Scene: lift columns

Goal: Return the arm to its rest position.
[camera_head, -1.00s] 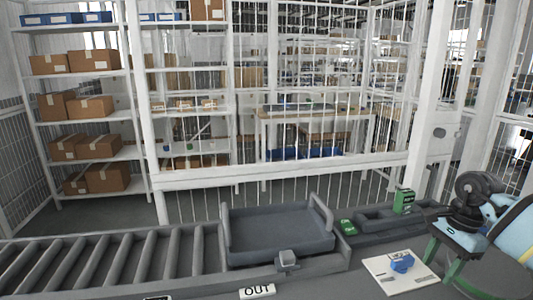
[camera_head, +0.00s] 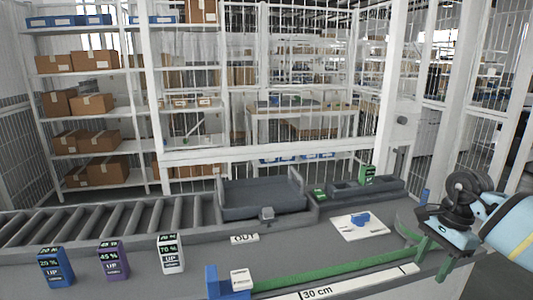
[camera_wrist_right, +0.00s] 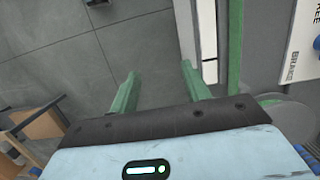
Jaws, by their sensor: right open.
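My right arm comes in from the right in the head view. Its gripper (camera_head: 432,264) has two green fingers, open with nothing between them, over the right end of the counter. In the right wrist view the same gripper (camera_wrist_right: 159,76) shows its fingers apart, with grey floor tiles and the counter's edge beyond them. My left arm and gripper are not in view.
A white card with a blue piece (camera_head: 360,220) lies left of the gripper. A green strip (camera_head: 330,270) and 30 cm ruler (camera_head: 360,284) run along the front. Blue, purple and white boxes (camera_head: 113,262) stand front left. A grey tray (camera_head: 262,205) sits behind.

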